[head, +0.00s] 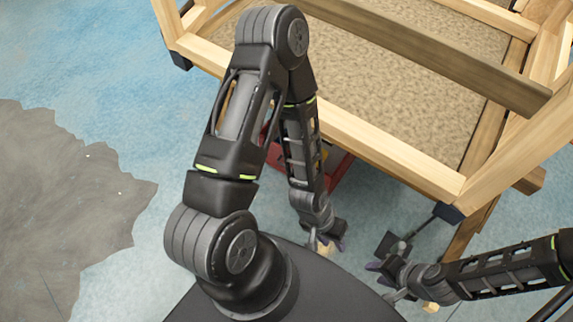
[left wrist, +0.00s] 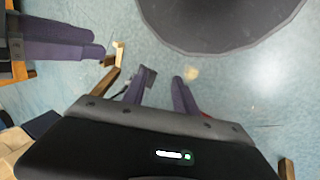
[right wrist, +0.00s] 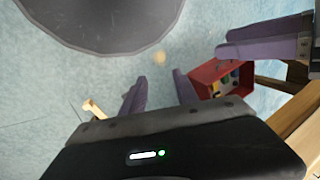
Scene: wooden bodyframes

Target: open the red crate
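The red crate (right wrist: 237,93) shows in the right wrist view at the right, with its top uncovered and several small coloured things inside. In the head view the red crate (head: 337,168) sits on the floor at the wooden frame, mostly hidden behind my left arm. My left gripper (head: 327,246) is open and empty, low over the floor in front of the crate; its spread fingers (left wrist: 158,88) show in the left wrist view. My right gripper (head: 382,281) is open and empty to the right of it; its spread fingers (right wrist: 160,90) show in the right wrist view. Neither touches the crate.
A large wooden frame (head: 390,155) with a tan speckled panel (head: 400,85) fills the upper right.

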